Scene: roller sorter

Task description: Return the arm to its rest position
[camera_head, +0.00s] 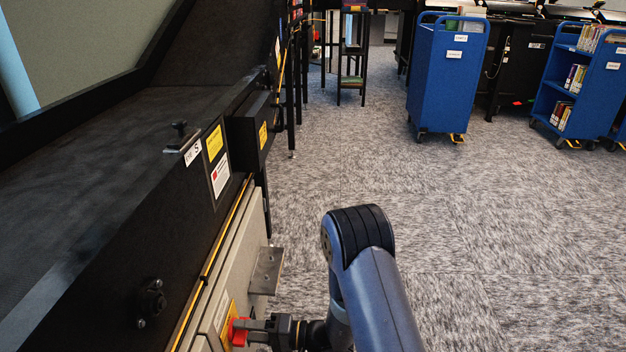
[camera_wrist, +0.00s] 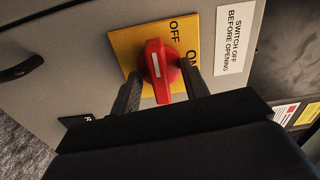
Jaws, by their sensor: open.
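My gripper (camera_wrist: 162,72) is open, with one dark finger on each side of the red switch knob (camera_wrist: 155,85). Whether either finger touches the knob is not clear. The knob sits on a yellow plate (camera_wrist: 126,45) marked OFF and ON. Its raised grip and white line point towards the top of the wrist picture; I cannot tell for sure which mark it is set to. In the head view, my gripper (camera_head: 252,331) is at the lower middle, reaching left to the red knob (camera_head: 238,331) on the grey cabinet side.
The black sorter (camera_head: 110,225) fills the left side. A metal bracket (camera_head: 267,270) sticks out above my gripper. In the wrist view a dark handle (camera_wrist: 20,68) is at the left. Blue book carts (camera_head: 447,75) stand far back; the carpet (camera_head: 480,220) to the right is clear.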

